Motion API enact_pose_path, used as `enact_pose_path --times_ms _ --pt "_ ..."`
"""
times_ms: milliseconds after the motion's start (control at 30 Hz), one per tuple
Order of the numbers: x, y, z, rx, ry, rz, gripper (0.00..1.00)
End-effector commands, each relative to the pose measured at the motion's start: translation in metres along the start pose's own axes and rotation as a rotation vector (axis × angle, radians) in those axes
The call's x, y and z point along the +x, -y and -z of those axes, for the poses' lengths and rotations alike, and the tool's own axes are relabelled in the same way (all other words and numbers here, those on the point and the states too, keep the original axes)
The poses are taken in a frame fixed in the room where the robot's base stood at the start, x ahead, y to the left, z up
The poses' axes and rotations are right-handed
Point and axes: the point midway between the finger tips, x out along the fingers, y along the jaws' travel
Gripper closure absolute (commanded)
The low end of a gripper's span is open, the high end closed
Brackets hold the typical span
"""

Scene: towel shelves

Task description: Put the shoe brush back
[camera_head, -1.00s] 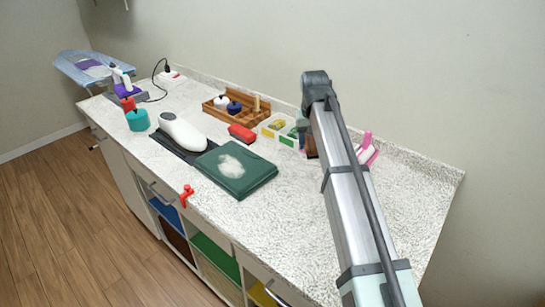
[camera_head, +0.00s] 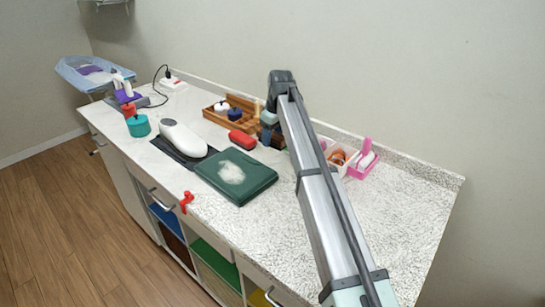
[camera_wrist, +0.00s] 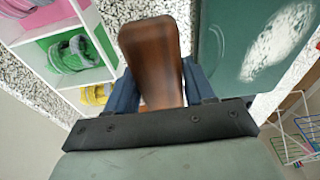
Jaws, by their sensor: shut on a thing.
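My gripper (camera_wrist: 160,88) is shut on the shoe brush (camera_wrist: 152,55), whose brown wooden body stands out between the blue fingers in the wrist view. Its bristles are not visible there. In the head view my gripper (camera_head: 268,120) is above the counter, just right of the wooden rack (camera_head: 215,117). The brush is mostly hidden there by my arm. The rack holds a white-topped jar (camera_head: 221,106) and a dark blue jar (camera_head: 235,114). I cannot tell whether the brush touches the rack or the counter.
A red block (camera_head: 242,140) lies in front of the rack. A green pad (camera_head: 236,176) with a white patch and a white iron-like item (camera_head: 184,138) lie to the left. A pink holder (camera_head: 363,160) stands right of my arm. The counter's right front (camera_head: 400,215) is clear.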

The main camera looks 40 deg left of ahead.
Motion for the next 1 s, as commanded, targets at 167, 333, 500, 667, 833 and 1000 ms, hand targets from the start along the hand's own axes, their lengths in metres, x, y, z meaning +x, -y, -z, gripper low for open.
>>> enact_pose_path --times_ms 167,333,500,667,833,1000 --pt "0.029 0.001 -0.006 0.001 0.001 0.0 0.71" --pt "0.041 0.0 -0.007 0.002 0.001 0.0 0.71" --pt "0.06 0.0 -0.01 0.002 0.001 0.0 0.71" --pt "0.074 0.0 -0.012 0.002 0.001 0.0 0.71" --pt "0.075 0.0 -0.012 0.002 0.0 -0.001 0.71" --pt "0.077 0.0 -0.012 0.003 0.0 -0.001 0.71"
